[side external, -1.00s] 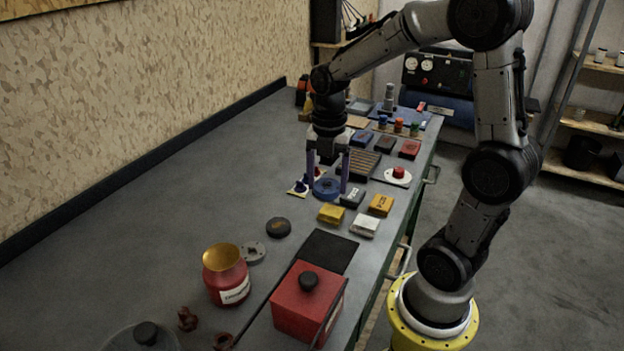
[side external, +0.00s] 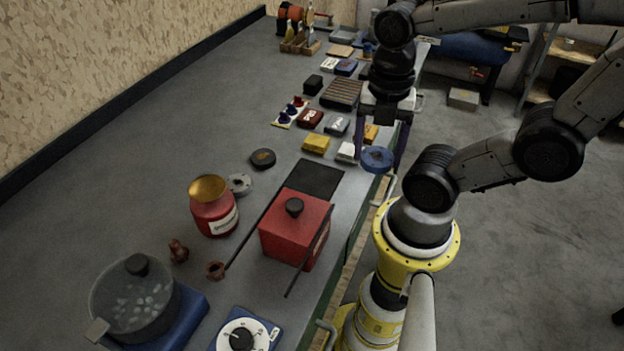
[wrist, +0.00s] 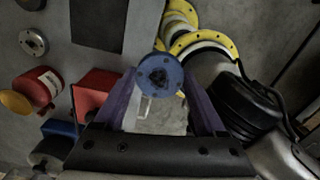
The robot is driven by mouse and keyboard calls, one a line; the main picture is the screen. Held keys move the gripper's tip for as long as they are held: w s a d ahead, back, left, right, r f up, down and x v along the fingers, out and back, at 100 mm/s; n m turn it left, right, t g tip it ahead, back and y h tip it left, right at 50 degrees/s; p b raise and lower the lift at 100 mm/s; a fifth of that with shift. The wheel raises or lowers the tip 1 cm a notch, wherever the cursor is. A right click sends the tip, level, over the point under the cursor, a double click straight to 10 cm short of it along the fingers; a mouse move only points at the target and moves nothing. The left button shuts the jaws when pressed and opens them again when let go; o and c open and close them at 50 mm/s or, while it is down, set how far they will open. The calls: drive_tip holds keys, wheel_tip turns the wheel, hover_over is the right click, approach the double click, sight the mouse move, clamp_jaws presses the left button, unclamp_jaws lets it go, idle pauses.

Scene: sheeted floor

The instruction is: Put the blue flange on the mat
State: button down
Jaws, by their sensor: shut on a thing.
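The blue flange (side external: 377,160) is a round disc with a raised, dark-centred hub. It is held between the fingers of my gripper (side external: 379,163), clear of the bench, and appears over its right edge. In the wrist view the flange (wrist: 160,72) sits between the two purple fingertips (wrist: 160,84). The mat, a flat black rectangle (side external: 308,178), lies bare on the bench, left of and nearer the camera than my gripper. The mat (wrist: 97,22) also shows at the top left of the wrist view.
A red box with a black knob (side external: 295,235) stands just in front of the mat, with dark rods beside it. A black disc (side external: 263,158), a grey flange (side external: 239,184) and a red jar (side external: 214,212) lie to its left. Yellow (side external: 316,143) and white (side external: 347,152) boxes sit behind it.

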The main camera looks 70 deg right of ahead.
drive_tip(key=shift+w+r, duration=0.1)
drive_tip(key=shift+w, duration=0.15)
drive_tip(key=w+d+f, duration=0.1)
drive_tip(key=w+f, duration=0.3)
drive_tip(key=w, duration=0.4)
hover_over(312, 181)
wheel_tip(312, 181, down, 6)
drive_tip(key=shift+s+r, duration=0.15)
drive_tip(key=shift+r, duration=0.1)
drive_tip(key=shift+w+f, duration=0.2)
drive_tip(key=shift+f, duration=1.45)
drive_tip(key=shift+f, duration=0.1)
unclamp_jaws()
drive_tip(key=shift+f, duration=0.1)
